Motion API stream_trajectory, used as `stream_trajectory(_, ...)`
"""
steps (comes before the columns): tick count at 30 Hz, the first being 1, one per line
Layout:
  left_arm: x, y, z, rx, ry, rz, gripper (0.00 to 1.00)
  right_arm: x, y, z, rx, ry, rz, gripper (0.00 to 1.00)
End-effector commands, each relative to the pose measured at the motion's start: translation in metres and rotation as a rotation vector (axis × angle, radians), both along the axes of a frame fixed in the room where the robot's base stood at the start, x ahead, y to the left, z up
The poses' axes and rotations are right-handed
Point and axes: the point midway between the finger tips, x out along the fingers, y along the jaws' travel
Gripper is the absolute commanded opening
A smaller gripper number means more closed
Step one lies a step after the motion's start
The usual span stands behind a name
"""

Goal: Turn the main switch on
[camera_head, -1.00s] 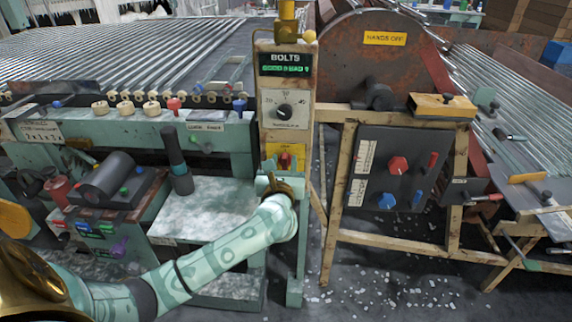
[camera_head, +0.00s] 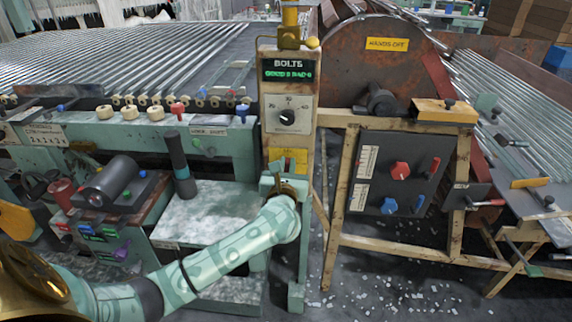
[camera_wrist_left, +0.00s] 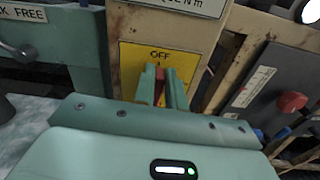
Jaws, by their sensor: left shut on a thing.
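The main switch is a small red lever on a yellow plate (camera_head: 300,158) low on the pale post; the plate's "OFF" label shows in the left wrist view (camera_wrist_left: 160,54). My left gripper (camera_head: 276,171) is at the plate, its arm coming in from the lower left. In the left wrist view its two green fingers (camera_wrist_left: 165,88) are shut with the red lever (camera_wrist_left: 160,88) between them. The lower end of the lever is hidden by the fingers. My right gripper is not in view.
Above the plate are a dial (camera_head: 287,117) and a green-lit "BOLTS" display (camera_head: 287,71). To the right, a dark panel (camera_head: 385,182) with red and blue knobs hangs on a wooden frame below a large rusty wheel (camera_head: 350,60). A green bench (camera_head: 215,205) stands left.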

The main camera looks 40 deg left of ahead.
Motion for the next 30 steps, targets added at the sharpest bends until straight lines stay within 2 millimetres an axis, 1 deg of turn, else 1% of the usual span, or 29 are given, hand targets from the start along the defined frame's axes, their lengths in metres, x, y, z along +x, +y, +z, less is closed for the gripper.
stream_trajectory(1,0.000,-0.001,0.003,0.019,0.013,0.000,0.00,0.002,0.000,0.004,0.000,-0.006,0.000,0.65)
stream_trajectory(11,0.003,-0.007,0.003,0.244,0.152,0.000,0.00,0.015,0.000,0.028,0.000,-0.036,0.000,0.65)
stream_trajectory(21,0.008,-0.014,-0.002,0.521,0.322,-0.001,0.00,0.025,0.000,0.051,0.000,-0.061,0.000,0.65)
stream_trajectory(30,0.010,-0.019,-0.009,0.764,0.471,-0.003,0.00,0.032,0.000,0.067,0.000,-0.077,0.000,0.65)
